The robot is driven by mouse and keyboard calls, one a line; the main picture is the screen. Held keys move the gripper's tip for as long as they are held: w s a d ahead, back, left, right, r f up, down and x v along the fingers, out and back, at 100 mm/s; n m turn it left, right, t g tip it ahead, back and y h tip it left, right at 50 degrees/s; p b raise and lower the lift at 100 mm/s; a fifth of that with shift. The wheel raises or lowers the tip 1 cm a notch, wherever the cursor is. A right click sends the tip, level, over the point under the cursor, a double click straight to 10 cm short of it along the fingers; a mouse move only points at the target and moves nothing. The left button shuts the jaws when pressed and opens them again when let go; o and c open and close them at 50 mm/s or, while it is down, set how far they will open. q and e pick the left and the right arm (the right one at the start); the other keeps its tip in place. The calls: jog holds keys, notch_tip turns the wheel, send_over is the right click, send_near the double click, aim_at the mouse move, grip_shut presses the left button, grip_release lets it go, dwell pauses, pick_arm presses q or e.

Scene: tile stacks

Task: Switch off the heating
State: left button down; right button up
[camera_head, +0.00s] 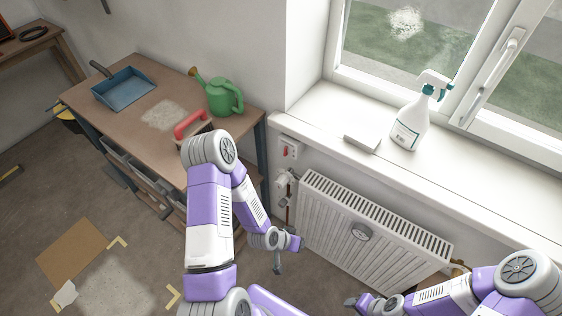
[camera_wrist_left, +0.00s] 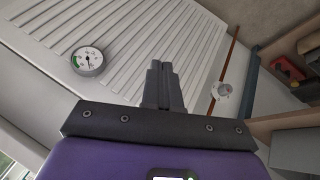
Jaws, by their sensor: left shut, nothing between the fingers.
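A small wall box with a red lever or mark (camera_head: 288,149) is above the valve. My left gripper (camera_head: 278,264) is shut and empty, left of the radiator and below the valve. In the left wrist view its closed fingers (camera_wrist_left: 162,85) are in front of the radiator (camera_wrist_left: 140,35); the gauge (camera_wrist_left: 87,60) is left and a white round fitting (camera_wrist_left: 221,91) right. My right gripper (camera_head: 352,300) is low, partly seen.
A workbench (camera_head: 120,115) at the left holds a blue dustpan (camera_head: 122,88), a green watering can (camera_head: 224,96) and a red-handled tool (camera_head: 189,125). A spray bottle (camera_head: 411,118) and a white block (camera_head: 362,142) stand on the sill (camera_head: 470,170). Cardboard (camera_head: 72,250) lies on the floor.

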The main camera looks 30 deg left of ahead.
pick_arm(q)
jog(key=w+a+r+m+t+y, duration=0.1)
jog(key=w+a+r+t, duration=0.1)
jog(key=a, duration=0.4)
jog(key=w+a+r+m+t+y, duration=0.1)
jog(key=w+a+r+t, duration=0.1)
jog(key=a+r+t, duration=0.3)
jog(key=w+a+r+t+y, duration=0.1)
jog(key=w+a+r+t, duration=0.2)
jog(key=a, duration=0.6)
notch_tip(320, 180, up, 2)
jog(key=shift+r+m+t, duration=0.2)
jog(key=shift+m+t, duration=0.1)
jog(key=shift+m, duration=0.1)
jog(key=shift+w+a, duration=0.1)
jog(key=b, duration=0.3)
send_near(287, 150)
jog(key=w+f, duration=0.4)
jog(key=w, duration=0.1)
jog(key=shift+w, duration=0.4)
